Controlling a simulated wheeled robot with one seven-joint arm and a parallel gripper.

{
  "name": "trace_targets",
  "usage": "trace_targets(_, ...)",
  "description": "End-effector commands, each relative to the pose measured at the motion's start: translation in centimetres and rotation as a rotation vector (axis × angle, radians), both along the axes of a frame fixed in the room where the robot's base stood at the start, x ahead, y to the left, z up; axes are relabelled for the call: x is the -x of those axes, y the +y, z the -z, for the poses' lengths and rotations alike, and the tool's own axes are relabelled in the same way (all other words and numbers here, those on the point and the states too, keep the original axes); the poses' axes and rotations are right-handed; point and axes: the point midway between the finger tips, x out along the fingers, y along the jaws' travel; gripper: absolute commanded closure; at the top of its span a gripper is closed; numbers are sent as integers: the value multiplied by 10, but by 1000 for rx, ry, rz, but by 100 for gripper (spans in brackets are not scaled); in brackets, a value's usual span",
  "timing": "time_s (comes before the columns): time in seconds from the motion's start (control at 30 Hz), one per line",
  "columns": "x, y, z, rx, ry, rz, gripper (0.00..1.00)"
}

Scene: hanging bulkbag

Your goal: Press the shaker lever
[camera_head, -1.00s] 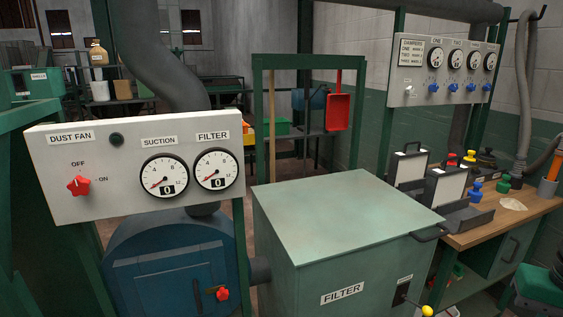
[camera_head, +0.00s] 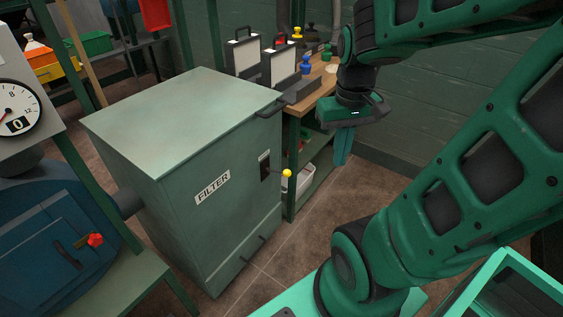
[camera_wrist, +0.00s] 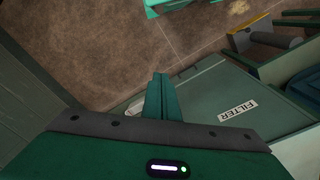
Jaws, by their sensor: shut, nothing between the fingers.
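The shaker lever (camera_head: 287,173) is a short dark rod with a yellow ball tip. It sticks out from a dark slot on the front of the green filter box (camera_head: 150,120), right of the FILTER label. My gripper (camera_head: 342,160) hangs to the right of the lever and somewhat higher in the picture, fingers pointing down. Its green fingers are together and empty, apart from the lever in the head view. In the wrist view the shut fingers (camera_wrist: 160,92) stand in the middle, with the FILTER label (camera_wrist: 238,110) to their right. I cannot make out the lever there.
A wooden workbench (camera_head: 322,85) with cases and coloured knobs stands behind the filter box. A blue machine (camera_head: 50,250) with a red knob is at the left. The brown floor (camera_head: 270,255) before the box is clear.

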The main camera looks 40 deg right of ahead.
Motion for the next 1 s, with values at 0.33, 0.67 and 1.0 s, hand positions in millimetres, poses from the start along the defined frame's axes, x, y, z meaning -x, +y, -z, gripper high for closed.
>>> trace_targets(0.33, -96, -21, 29, 39, -43, -276, 100)
trace_targets(0.67, -184, -31, 75, 50, -105, -531, 100)
trace_targets(1.0, -241, -32, 117, 48, -167, -701, 100)
